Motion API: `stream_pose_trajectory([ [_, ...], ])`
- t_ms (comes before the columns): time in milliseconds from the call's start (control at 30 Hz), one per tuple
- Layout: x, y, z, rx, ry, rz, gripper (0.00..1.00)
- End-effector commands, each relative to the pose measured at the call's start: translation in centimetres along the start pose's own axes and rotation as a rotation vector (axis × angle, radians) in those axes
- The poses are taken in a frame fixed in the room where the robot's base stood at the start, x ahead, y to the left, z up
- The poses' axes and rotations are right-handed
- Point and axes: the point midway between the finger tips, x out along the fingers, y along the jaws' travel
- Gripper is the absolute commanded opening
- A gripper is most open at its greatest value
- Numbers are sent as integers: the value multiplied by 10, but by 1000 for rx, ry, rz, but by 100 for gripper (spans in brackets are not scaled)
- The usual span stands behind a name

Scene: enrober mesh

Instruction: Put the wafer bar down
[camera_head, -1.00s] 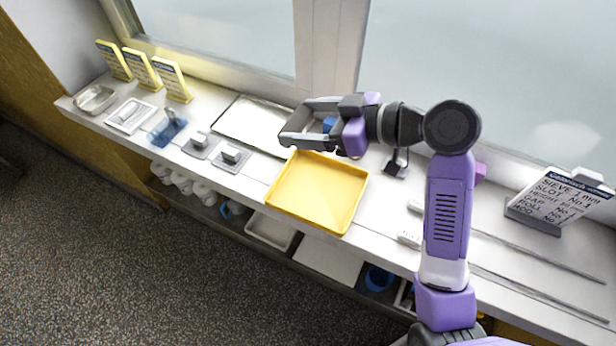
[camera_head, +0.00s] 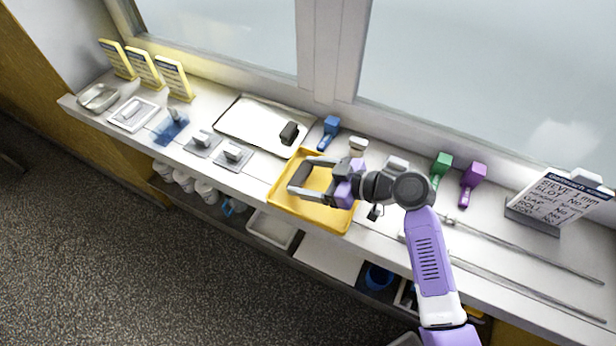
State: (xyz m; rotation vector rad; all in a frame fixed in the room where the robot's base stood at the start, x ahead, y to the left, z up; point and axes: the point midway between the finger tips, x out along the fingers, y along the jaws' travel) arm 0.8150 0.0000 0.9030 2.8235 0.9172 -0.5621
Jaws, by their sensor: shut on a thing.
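My gripper (camera_head: 300,180) is over the yellow tray (camera_head: 283,203), pointing left. Its two dark fingers stand apart and are shut on a small grey thing at their tips, taken as the wafer bar. The bar is hard to tell from the fingertips at this size. Yellow tray floor shows between the fingers. I cannot tell whether the bar touches the tray or hangs above it. A dark block (camera_head: 289,133) lies on the right part of the pale metal tray (camera_head: 243,123) behind.
Blue (camera_head: 329,132), green (camera_head: 440,168) and purple (camera_head: 472,181) tools stand along the window side. Small grey pieces on plates (camera_head: 203,143) and yellow cards (camera_head: 143,68) are at left. A sign (camera_head: 555,205) and long rods (camera_head: 530,254) are at right.

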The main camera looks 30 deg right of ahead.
Motion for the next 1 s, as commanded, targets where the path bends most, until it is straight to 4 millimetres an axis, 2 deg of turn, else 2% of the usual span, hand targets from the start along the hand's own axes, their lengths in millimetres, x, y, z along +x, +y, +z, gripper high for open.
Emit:
stream_pose_trajectory([
  [100,4,0,10,1,-1,-1,54],
  [467,6,0,14,-1,0,0,54],
  [500,6,0,14,-1,0,0,78],
  [600,5,0,12,-1,0,0,98],
  [1000,4,0,9,-1,0,0,98],
])
